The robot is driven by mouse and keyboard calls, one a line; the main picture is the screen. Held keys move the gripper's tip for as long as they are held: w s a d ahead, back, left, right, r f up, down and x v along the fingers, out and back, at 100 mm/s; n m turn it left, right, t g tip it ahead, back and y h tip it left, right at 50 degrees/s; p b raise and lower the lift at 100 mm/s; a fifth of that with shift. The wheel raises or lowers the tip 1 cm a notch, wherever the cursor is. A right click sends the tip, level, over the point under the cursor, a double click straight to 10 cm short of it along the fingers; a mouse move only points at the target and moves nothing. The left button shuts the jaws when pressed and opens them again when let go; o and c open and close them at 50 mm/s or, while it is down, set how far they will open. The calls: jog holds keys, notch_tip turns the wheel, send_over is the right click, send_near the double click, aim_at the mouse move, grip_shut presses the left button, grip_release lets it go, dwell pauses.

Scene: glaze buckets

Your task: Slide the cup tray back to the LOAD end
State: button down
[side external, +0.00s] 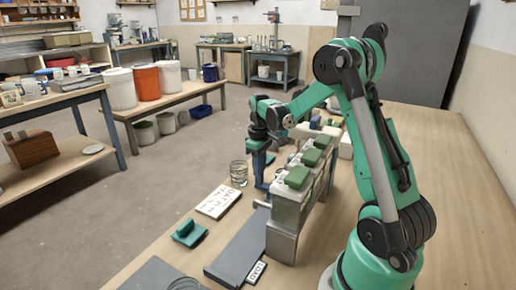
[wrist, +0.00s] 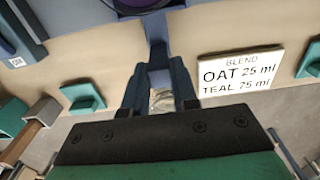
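In the side external view my gripper (side external: 261,172) reaches down at the far side of a row of dispensers with green lids (side external: 298,177). In the wrist view its two blue-grey fingers (wrist: 158,72) are either side of a blue-grey bar (wrist: 157,32), which runs up to a blue-grey slab (wrist: 85,12) at the top. The bar may be the tray's handle; I cannot tell whether the fingers grip it. A dark purple round thing (wrist: 135,4) is cut off at the top edge. A dark grey slab (side external: 238,252) bears the LOAD label (side external: 256,272); the dispensers hide what lies beneath them.
A blend card (side external: 218,202) reads OAT 25 ml, TEAL 75 ml; it also shows in the wrist view (wrist: 241,75). A clear glass (side external: 238,173) stands near my gripper. A teal block (side external: 189,233) lies left of the dark slab. The slab's near end looks clear.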

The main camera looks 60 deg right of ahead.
jog(key=shift+a, duration=5.55)
jog(key=shift+a, duration=5.6)
jog(key=shift+a, duration=0.25)
jog(key=c, duration=0.8)
grip_release()
jog(key=shift+o, duration=0.2)
jog(key=shift+r, duration=0.1)
notch_tip(320, 180, up, 7)
